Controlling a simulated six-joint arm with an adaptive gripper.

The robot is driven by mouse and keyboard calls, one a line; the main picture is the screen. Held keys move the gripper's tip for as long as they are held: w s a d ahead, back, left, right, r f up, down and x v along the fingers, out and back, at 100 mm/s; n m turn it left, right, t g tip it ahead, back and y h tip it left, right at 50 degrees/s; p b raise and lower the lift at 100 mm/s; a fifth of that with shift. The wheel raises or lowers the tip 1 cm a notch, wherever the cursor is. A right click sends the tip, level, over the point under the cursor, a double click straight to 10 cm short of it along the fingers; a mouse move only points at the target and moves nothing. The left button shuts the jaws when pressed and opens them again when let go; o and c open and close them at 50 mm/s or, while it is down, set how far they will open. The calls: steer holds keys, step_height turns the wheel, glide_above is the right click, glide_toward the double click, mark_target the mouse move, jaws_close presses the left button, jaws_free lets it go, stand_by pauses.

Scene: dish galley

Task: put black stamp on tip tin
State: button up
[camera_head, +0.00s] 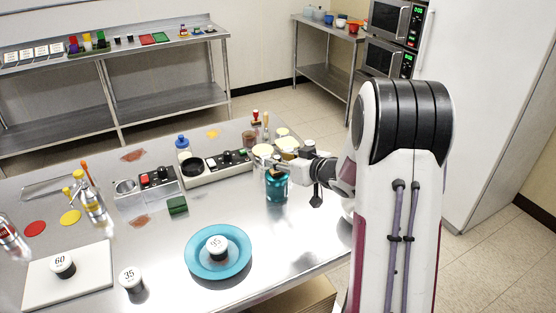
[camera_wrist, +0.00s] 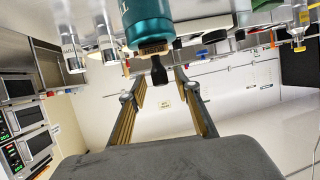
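The teal tip tin (camera_head: 276,189) stands on the steel table, just left of my gripper (camera_head: 298,171). In the wrist view, which is upside down, the tin (camera_wrist: 148,20) shows at the top, with part of its lettering cut off. The black stamp (camera_wrist: 158,72) has a dark handle and a brown base. It appears to stand on the tin's top end, base against the tin. My gripper (camera_wrist: 160,82) has its fingers apart on either side of the handle, with gaps visible. In the head view I cannot make out the stamp clearly.
A blue plate (camera_head: 240,267) holds a black piece with a white top numbered 95. A white board (camera_head: 92,276) carries one numbered 60. Bottles and button boxes crowd the table behind the tin. A steel shelf (camera_head: 160,97) stands at the back. The table's front right is bare.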

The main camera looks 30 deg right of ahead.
steer(key=v, duration=1)
steer(key=shift+s+r, duration=0.1)
steer(key=shift+r, duration=0.15)
stand_by(0.4)
steer(key=s+a+r+m+g+h, duration=0.2)
steer(key=s+a+r+g+h, duration=0.15)
steer(key=s+r+h, duration=0.4)
steer(key=s+a+f+g+y, duration=0.1)
steer(key=s+a+g+y, duration=0.1)
steer(key=s+a, duration=0.6)
steer(key=s+a+f+g+y, duration=0.1)
steer(key=s+a+g+y, duration=0.1)
steer(key=s+a, duration=0.7)
steer(key=s+y, duration=0.1)
steer(key=s, duration=0.5)
steer(key=shift+a, duration=0.3)
